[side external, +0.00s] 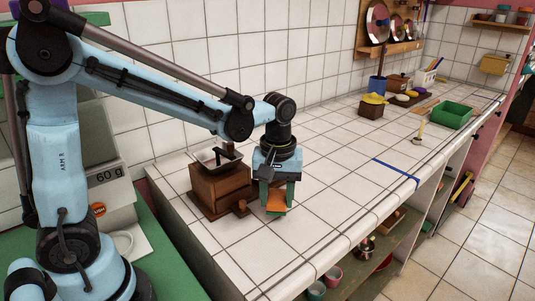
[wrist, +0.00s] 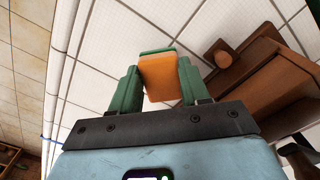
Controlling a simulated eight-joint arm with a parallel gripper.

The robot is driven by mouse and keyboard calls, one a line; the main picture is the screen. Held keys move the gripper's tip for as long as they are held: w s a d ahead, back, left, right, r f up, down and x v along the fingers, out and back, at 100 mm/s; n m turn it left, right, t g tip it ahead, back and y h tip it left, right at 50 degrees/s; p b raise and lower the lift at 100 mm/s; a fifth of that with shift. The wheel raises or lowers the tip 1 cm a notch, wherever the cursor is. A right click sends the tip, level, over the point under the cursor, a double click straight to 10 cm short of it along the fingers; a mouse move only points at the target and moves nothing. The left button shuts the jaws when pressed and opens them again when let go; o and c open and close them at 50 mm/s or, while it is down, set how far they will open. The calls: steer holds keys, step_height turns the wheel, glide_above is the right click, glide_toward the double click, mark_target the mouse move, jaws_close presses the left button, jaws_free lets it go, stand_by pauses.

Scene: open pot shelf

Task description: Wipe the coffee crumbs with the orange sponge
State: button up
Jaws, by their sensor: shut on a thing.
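The orange sponge (side external: 275,209) has a green layer on one side. My gripper (side external: 277,201) is shut on it, above or at the white tiled counter (side external: 325,212), just right of the wooden coffee grinder. In the wrist view the sponge (wrist: 161,77) sits between the two green fingers (wrist: 157,84). I cannot tell whether the sponge touches the tiles. I cannot make out any coffee crumbs in either view.
The wooden grinder (side external: 220,187) stands close left of my gripper, with its round knob low at the front; it also shows in the wrist view (wrist: 270,85). A blue tape line (side external: 396,172) crosses the counter. A green tray (side external: 453,115) stands farther back. The counter edge lies right.

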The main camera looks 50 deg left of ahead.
step_height(320, 180, down, 3)
steer(key=shift+r, duration=0.15)
steer(key=shift+w+f, duration=0.2)
steer(key=shift+f, duration=0.15)
steer(key=shift+w, duration=1.95)
steer(key=shift+c, duration=0.4)
steer(key=s, duration=0.2)
steer(key=shift+s+f, duration=0.1)
steer(key=shift+s, duration=0.95)
steer(key=shift+s+r, duration=0.1)
steer(key=shift+r, duration=4.05)
